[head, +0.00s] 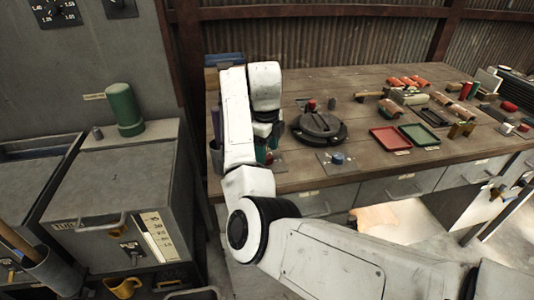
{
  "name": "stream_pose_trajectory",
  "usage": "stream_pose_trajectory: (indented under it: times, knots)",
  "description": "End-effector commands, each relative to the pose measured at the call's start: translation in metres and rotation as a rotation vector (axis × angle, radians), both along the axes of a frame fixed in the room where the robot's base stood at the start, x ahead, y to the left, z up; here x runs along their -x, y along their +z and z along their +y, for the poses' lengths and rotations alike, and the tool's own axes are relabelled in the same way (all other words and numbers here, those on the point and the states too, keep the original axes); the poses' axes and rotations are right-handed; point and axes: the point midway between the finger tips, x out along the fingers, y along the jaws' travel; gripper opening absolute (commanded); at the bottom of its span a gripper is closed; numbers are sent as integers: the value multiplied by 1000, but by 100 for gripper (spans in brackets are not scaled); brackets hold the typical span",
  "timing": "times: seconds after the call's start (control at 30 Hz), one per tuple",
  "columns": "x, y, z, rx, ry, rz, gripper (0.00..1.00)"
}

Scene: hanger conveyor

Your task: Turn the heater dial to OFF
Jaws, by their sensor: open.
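My white arm reaches over the left end of the wooden workbench, and my gripper (268,138) points down there, dark and partly hidden by my arm. It is open, with no held object visible. A blue knob (338,158) sits on a flat pale plate at the bench's front edge, to the right of my gripper and apart from it. A small control with a lever (132,248) is on the front of the grey box at left. No readable OFF mark shows, and I cannot tell which control is the heater dial.
A round dark fixture (320,128) stands right of my gripper. A red tray (390,139) and a green tray (419,134) lie farther right, with several rolls behind. A green cylinder (124,110) stands on the grey cabinet at left. Bare wood shows between the items.

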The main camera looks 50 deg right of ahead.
Motion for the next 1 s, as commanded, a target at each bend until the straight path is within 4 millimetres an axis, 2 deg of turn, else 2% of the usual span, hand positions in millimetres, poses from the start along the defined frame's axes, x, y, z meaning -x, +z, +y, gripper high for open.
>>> stream_pose_trajectory:
  times: [0.2,0.5,1.0]
  knots:
    - [0,-17,-1,-2,0,1,63]
    - [0,-19,-1,-1,0,0,63]
    - [0,-18,-1,-1,0,0,15]
